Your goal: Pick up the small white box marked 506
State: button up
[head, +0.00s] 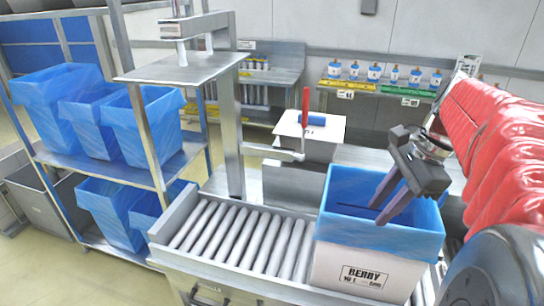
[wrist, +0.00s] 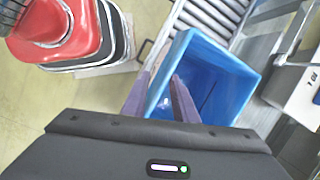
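No marking that reads clearly as 506 shows. A white box (head: 362,268) labelled "BERRY", with a smaller blurred line below, stands on the roller conveyor with a blue liner (head: 375,237) folded over its rim. The open liner also shows in the wrist view (wrist: 240,75). A tiny pale spot (wrist: 165,102) lies inside it, too small to identify. My gripper (head: 378,208) reaches down over the liner's opening. Its two dark fingers are apart, with nothing visible between them, also in the wrist view (wrist: 156,85).
Rollers (head: 240,235) run left of the box. A white-topped unit (head: 322,135) with a red handle (head: 305,105) stands behind. A metal rack (head: 110,165) with blue-lined bins is at left. A red-topped stool-like object (wrist: 65,30) stands at the wrist view's upper left.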

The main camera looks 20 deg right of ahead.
jog(key=s+d+m+y, duration=0.1)
jog(key=d+m, duration=0.3)
jog(key=d, duration=0.2)
jog(key=shift+s+r, duration=0.2)
jog(key=shift+r, duration=0.25)
jog(key=shift+a, duration=0.1)
send_near(371, 237)
jog(key=shift+x, duration=2.3)
jog(key=shift+s, duration=0.15)
jog(key=shift+f, duration=0.1)
jog(key=x, duration=0.4)
jog(key=shift+w+f, duration=0.15)
jog(key=shift+w, duration=0.2)
jog(key=shift+a+f, duration=0.15)
jog(key=shift+f, duration=0.15)
jog(key=shift+f, duration=0.25)
